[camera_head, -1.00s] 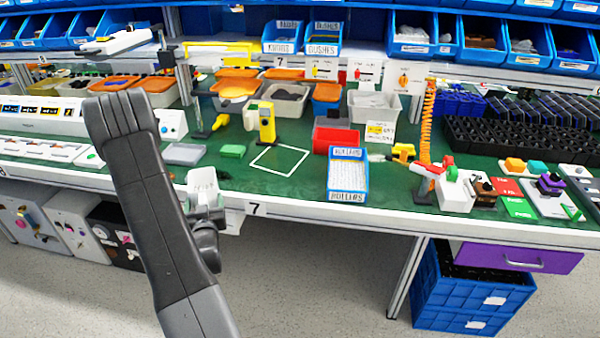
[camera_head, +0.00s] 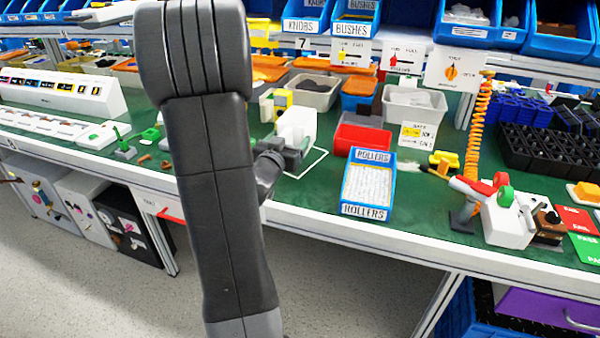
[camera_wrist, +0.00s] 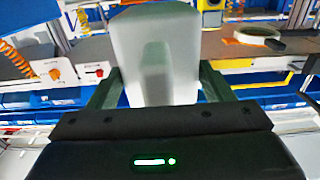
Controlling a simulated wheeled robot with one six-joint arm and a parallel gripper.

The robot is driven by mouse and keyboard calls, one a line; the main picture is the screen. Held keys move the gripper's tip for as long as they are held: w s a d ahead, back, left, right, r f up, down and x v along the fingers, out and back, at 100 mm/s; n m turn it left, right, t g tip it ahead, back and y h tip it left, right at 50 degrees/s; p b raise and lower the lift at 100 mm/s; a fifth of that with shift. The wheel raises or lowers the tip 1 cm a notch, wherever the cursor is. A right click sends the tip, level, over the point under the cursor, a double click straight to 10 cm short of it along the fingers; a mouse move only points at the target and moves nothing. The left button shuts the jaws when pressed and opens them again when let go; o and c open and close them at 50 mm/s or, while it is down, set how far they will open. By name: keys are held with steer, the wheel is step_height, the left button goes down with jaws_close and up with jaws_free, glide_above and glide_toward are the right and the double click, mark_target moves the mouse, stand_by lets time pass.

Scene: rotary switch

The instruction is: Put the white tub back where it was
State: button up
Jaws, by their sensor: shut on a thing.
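The white tub (camera_head: 297,125) is held in my gripper (camera_head: 285,150) above or on the green bench mat, partly hidden by the gripper and arm. In the wrist view the white tub (camera_wrist: 157,35) stands between the two fingers of my gripper (camera_wrist: 157,88), which are shut on it. A white square outline (camera_head: 318,163) on the mat shows at the right and below the tub; my arm and the tub hide the rest. I cannot tell whether the tub touches the mat.
A blue box labelled ROLLERS (camera_head: 368,188) stands to the right, close to the outline. A red bin (camera_head: 362,138) and a grey bin (camera_head: 314,93) are behind. A yellow device (camera_head: 281,101) is just behind the tub. The bench's front edge (camera_head: 330,216) is near.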

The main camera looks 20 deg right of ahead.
step_height(320, 180, down, 9)
steer(key=shift+f+b, duration=0.1)
steer(key=shift+b, duration=0.65)
steer(key=shift+f, duration=0.15)
steer(key=o, duration=1)
steer(key=shift+r, duration=0.25)
steer(key=v, duration=1.2)
steer(key=shift+b, duration=0.4)
steer(key=shift+f, duration=0.1)
